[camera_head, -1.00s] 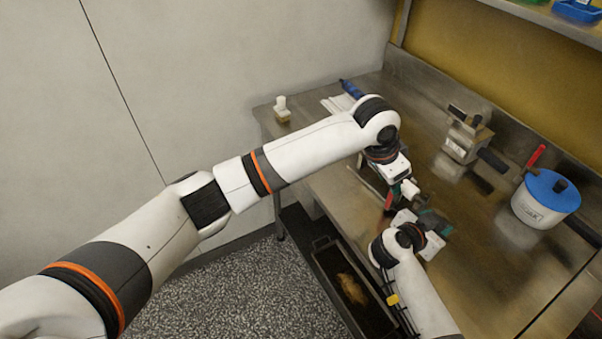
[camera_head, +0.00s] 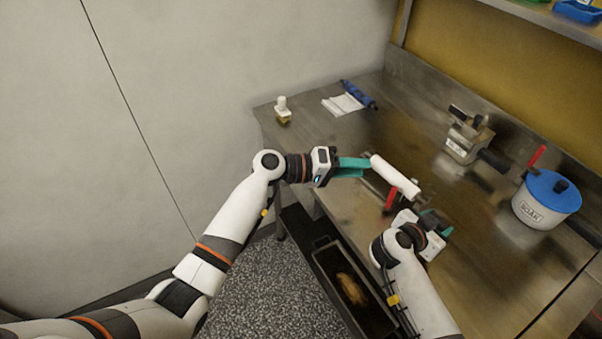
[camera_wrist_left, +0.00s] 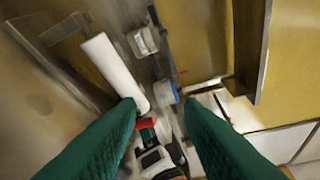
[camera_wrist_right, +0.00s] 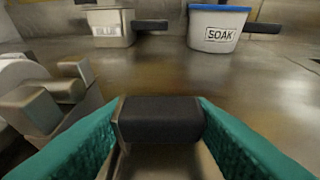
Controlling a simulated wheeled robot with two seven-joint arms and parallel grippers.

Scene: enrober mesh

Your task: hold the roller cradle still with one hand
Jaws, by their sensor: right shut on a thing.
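The roller cradle (camera_head: 375,184) is at the table's front edge, with a white roller (camera_head: 396,177) lying across it and a red part (camera_head: 390,199) beside the roller. In the right wrist view, my right gripper (camera_wrist_right: 160,120) is shut on the cradle's dark grip (camera_wrist_right: 160,118), with metal below it. In the head view, the right gripper (camera_head: 436,222) is right of the roller, its grasp partly hidden. My left gripper (camera_head: 352,167) is left of the roller's upper end. Its green fingers are wide apart and empty in the left wrist view (camera_wrist_left: 165,115).
A white pot with a blue lid (camera_head: 546,198) marked SOAK and a metal box (camera_head: 467,138) stand toward the back. A blue-handled tool (camera_head: 358,94) lies by a white cloth (camera_head: 343,104). A small bottle (camera_head: 282,110) stands at the left corner. A dark tray (camera_head: 372,311) is below the front edge.

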